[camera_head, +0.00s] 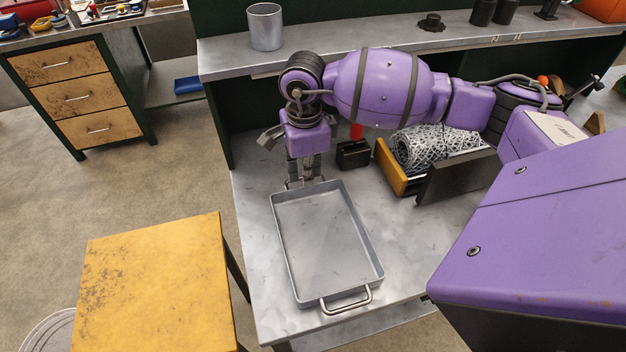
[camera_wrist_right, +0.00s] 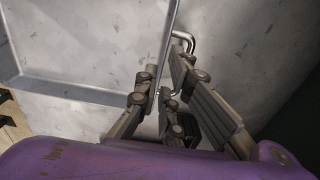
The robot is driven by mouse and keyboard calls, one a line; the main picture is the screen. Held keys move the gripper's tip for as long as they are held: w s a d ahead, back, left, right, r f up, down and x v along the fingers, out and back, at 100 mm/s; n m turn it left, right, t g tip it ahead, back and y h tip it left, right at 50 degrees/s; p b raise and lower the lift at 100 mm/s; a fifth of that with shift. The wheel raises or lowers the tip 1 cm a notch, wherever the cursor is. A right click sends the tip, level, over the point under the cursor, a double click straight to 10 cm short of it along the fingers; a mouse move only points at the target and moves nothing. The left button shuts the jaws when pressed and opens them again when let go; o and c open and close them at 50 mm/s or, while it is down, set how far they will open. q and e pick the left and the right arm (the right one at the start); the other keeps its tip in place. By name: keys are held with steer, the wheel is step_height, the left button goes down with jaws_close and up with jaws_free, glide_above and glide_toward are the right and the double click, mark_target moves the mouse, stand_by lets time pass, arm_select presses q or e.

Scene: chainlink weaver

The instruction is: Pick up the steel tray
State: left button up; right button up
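The steel tray (camera_head: 327,245) is a shallow grey rectangular pan lying on the metal workbench. Its near handle (camera_head: 346,300) is free. My right gripper (camera_head: 304,183) points down at the tray's far end, its fingers at the far rim. In the right wrist view, the fingers of my right gripper (camera_wrist_right: 165,70) stand on either side of the far handle (camera_wrist_right: 186,40), which they partly cover. The tray's rim (camera_wrist_right: 90,93) runs beside them. Whether the fingers press on the handle cannot be made out. My left gripper is not in view.
A raised shelf (camera_head: 350,48) with a metal cup (camera_head: 265,27) runs behind the bench (camera_head: 400,240). A small black box (camera_head: 352,155) and an open drawer (camera_head: 400,178) holding a wire mesh roll (camera_head: 430,148) stand right of the gripper. A yellow-topped table (camera_head: 155,285) is at left.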

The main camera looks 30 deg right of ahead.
mark_target(306, 188)
steer(key=shift+s+f, duration=0.1)
steer(key=shift+f, duration=0.65)
step_height(306, 188, down, 4)
steer(key=shift+d+f+p, duration=0.1)
steer(key=shift+f+p, duration=0.1)
steer(key=shift+p, duration=0.2)
jaws_close()
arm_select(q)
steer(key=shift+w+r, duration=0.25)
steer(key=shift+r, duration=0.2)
arm_select(e)
steer(key=shift+w, duration=0.2)
steer(key=shift+r, duration=0.1)
